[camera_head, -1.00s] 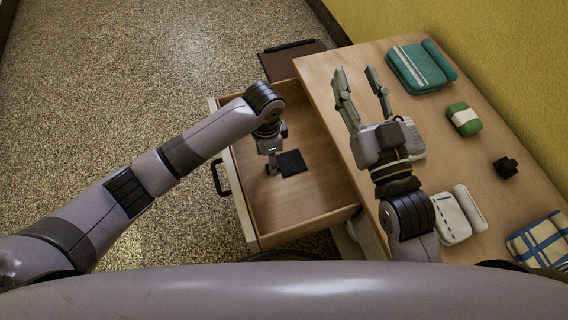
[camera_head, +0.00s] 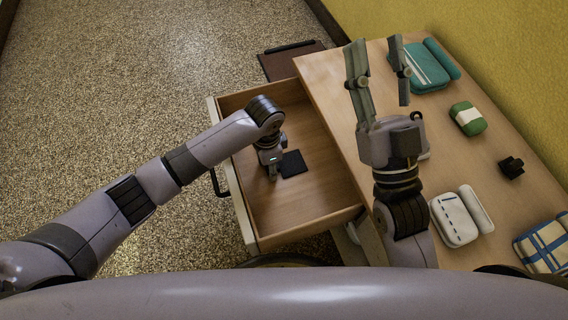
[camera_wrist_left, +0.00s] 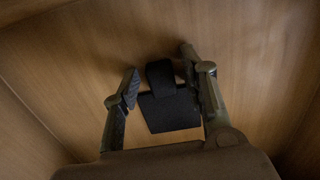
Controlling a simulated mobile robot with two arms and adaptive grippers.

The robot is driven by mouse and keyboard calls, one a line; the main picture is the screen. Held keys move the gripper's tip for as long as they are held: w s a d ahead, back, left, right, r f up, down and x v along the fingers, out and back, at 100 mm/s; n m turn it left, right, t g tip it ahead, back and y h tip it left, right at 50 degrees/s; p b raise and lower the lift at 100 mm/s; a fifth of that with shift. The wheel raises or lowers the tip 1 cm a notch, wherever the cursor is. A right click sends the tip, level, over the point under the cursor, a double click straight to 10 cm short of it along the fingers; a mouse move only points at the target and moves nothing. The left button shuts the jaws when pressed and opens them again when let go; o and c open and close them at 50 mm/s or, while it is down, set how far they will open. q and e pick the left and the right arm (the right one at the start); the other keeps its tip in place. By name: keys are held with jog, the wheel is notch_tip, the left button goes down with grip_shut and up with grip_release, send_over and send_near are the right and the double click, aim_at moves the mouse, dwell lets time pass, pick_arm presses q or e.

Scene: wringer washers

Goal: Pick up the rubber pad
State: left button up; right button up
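The rubber pad (camera_head: 293,164) is a flat black square lying on the floor of the open drawer (camera_head: 312,207). In the left wrist view the black pad (camera_wrist_left: 170,112) shows between my left fingers, with a narrower black part at its far side. My left gripper (camera_head: 272,174) points down into the drawer at the pad's left edge. In the wrist view my left gripper (camera_wrist_left: 160,82) has its fingers apart, one on each side of the pad. Whether they touch it I cannot tell. My right gripper (camera_head: 378,72) is raised over the tabletop, open and empty.
The wooden tabletop (camera_head: 470,150) right of the drawer holds a teal case (camera_head: 420,66), a green-and-white bundle (camera_head: 467,118), a small black object (camera_head: 510,167), a white case (camera_head: 455,220) and a blue-checked cloth (camera_head: 545,243). Drawer walls surround my left gripper.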

pick_arm(q)
grip_shut()
jog(key=shift+r, duration=0.2)
dwell(0.4)
